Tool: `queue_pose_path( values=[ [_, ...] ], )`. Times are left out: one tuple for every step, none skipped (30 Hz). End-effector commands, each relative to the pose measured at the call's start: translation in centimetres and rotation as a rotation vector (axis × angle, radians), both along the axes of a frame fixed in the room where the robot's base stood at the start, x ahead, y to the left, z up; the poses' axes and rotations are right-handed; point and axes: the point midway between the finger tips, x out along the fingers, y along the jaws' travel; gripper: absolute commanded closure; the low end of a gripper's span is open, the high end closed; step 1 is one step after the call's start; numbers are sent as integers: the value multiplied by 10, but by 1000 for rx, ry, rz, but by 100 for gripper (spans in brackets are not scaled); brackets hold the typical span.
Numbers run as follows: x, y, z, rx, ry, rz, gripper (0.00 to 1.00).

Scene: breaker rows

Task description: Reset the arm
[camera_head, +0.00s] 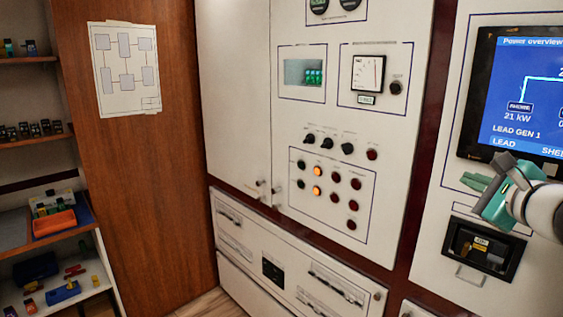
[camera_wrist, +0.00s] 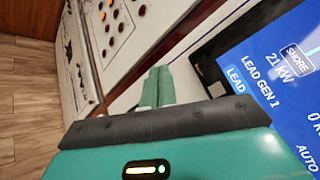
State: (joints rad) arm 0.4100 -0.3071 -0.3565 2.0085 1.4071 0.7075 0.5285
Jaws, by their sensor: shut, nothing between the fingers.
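My gripper (camera_head: 473,181) is teal and sits at the right in the head view, in front of the right-hand white panel. Its fingers point left and are shut with nothing between them. In the wrist view the closed fingers (camera_wrist: 157,88) show at the middle, pointing up the picture. The gripper is just below the blue power overview screen (camera_head: 520,90) and above a black recessed breaker unit (camera_head: 481,249). The screen also shows at the right in the wrist view (camera_wrist: 270,75). Whether the gripper touches the panel cannot be told.
A white cabinet panel (camera_head: 335,130) with knobs, lamps and a meter stands in the middle. A brown wooden wall (camera_head: 150,170) carries a paper diagram (camera_head: 124,70). Shelves at the left hold an orange tray (camera_head: 54,223) and small parts. Wooden floor (camera_wrist: 25,100) shows in the wrist view.

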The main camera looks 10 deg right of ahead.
Motion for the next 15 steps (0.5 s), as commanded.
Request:
queue_pose_path(
  values=[
    [2,29,-11,-72,42,72,100],
    [1,46,-19,-127,72,118,100],
    [0,71,-32,-206,114,188,100],
    [-2,89,-42,-271,146,241,100],
    [-6,108,-52,-339,174,298,100],
    [-11,131,-67,-431,214,373,100],
    [-17,148,-78,-504,243,433,100],
    [-24,164,-89,-580,269,492,100],
    [-34,184,-105,-686,304,574,100],
    [-42,198,-117,-766,329,635,100],
    [-51,210,-128,-847,351,695,100],
    [-64,224,-143,-957,378,773,100],
    [-73,233,-154,-1041,399,832,100],
    [-83,241,-165,-1126,418,891,100],
    [-96,249,-179,-1239,442,964,100]
  ],
)
